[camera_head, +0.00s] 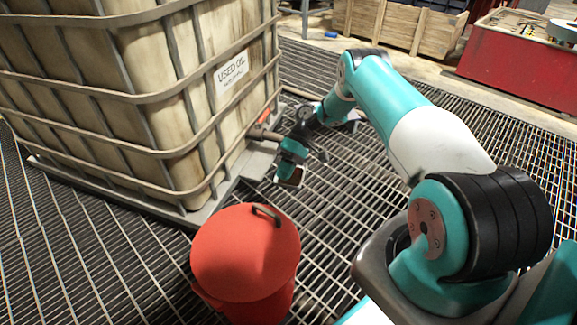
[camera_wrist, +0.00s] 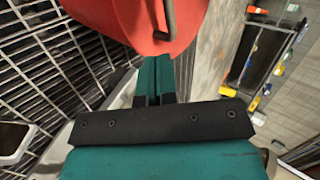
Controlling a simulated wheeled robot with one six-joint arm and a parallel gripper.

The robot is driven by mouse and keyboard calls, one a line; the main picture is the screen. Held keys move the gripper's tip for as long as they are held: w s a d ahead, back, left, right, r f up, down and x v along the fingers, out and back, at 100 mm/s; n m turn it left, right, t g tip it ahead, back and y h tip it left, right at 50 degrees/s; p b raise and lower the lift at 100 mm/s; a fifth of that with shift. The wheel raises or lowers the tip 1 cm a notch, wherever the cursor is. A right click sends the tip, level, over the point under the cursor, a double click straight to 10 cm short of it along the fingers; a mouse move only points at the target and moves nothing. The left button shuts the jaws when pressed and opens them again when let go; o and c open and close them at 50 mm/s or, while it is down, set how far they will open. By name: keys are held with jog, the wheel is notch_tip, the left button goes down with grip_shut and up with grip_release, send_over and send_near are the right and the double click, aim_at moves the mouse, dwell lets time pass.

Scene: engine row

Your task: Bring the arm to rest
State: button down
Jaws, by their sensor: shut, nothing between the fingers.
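My arm (camera_head: 410,120) reaches out from the right in the head view, bent down at its far end. My gripper (camera_head: 289,178) hangs over the grating beside the tank's outlet, beyond the red bin. In the wrist view my gripper (camera_wrist: 166,70) has its teal fingers together with nothing between them. The red bin's lid (camera_wrist: 120,18) fills the top of that view, past the fingertips. I cannot tell how far the fingertips are from it.
A caged "USED OIL" tank (camera_head: 160,100) stands on the left, close to my gripper. The red bin (camera_head: 245,260), with a dark lid handle, stands in front on the grating. A wooden crate (camera_head: 400,25) and a red cabinet (camera_head: 505,60) are at the back. Open grating (camera_head: 335,215) lies between bin and arm.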

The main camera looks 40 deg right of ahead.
jog(key=w+a+r+h, duration=0.1)
jog(key=w+a+r, duration=0.15)
jog(key=r, duration=0.45)
jog(key=w+a+r, duration=0.1)
jog(key=a+r, duration=0.2)
jog(key=r, duration=0.4)
jog(key=s+a+r+n+t+h, duration=0.1)
jog(key=s+a+r, duration=0.1)
jog(key=a+r, duration=0.25)
jog(key=s+a+r+h, duration=0.1)
jog(key=s+a+r, duration=0.25)
jog(key=r, duration=0.25)
jog(key=s+a+r+n+t, duration=0.1)
jog(key=s+a+r, duration=0.5)
jog(key=s+r, duration=0.25)
jog(key=s+a+n+t+h, duration=0.1)
jog(key=s+t+h, duration=0.1)
jog(key=s, duration=1.5)
notch_tip(320, 180, up, 28)
jog(key=p, duration=2.6)
jog(key=shift+f, duration=0.15)
